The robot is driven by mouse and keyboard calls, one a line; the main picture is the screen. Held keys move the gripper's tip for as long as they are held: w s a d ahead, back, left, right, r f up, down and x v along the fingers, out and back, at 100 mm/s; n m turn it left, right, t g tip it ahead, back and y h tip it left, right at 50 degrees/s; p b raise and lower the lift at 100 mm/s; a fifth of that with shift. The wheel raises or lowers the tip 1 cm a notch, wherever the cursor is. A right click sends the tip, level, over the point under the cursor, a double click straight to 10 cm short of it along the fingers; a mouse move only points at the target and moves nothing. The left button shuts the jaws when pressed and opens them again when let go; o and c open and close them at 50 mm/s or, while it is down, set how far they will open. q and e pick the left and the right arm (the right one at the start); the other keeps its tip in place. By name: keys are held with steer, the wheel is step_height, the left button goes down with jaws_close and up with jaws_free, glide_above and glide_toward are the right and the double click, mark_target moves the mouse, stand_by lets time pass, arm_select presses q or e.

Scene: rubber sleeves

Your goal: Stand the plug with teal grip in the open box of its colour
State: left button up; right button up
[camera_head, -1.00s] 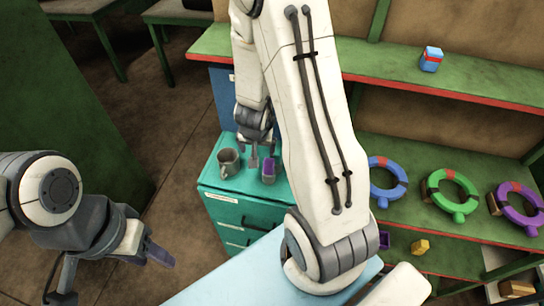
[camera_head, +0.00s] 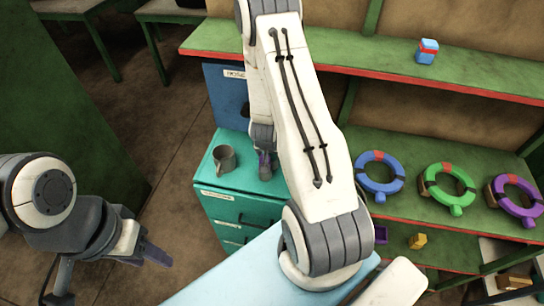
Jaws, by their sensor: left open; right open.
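I cannot make out the plug with the teal grip or a teal open box in this view. My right gripper (camera_head: 266,165) is over the teal cabinet top, to the right of a grey mug (camera_head: 224,158). It is open but partly hidden behind my own arm, so I cannot tell whether anything lies between its fingers. My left gripper (camera_head: 152,254) is open at the lower left, over the floor and away from the cabinet.
The teal drawer cabinet (camera_head: 212,184) stands before a blue panel (camera_head: 225,97). On the green shelf at right are blue (camera_head: 366,184), green (camera_head: 430,190) and purple (camera_head: 502,197) rings. A purple box (camera_head: 381,235) and yellow block (camera_head: 417,241) sit below; a blue-red block (camera_head: 427,52) sits above.

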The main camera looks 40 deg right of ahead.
steer(key=shift+w+f, duration=0.1)
steer(key=shift+f, duration=0.2)
jaws_close()
steer(key=shift+r, duration=0.15)
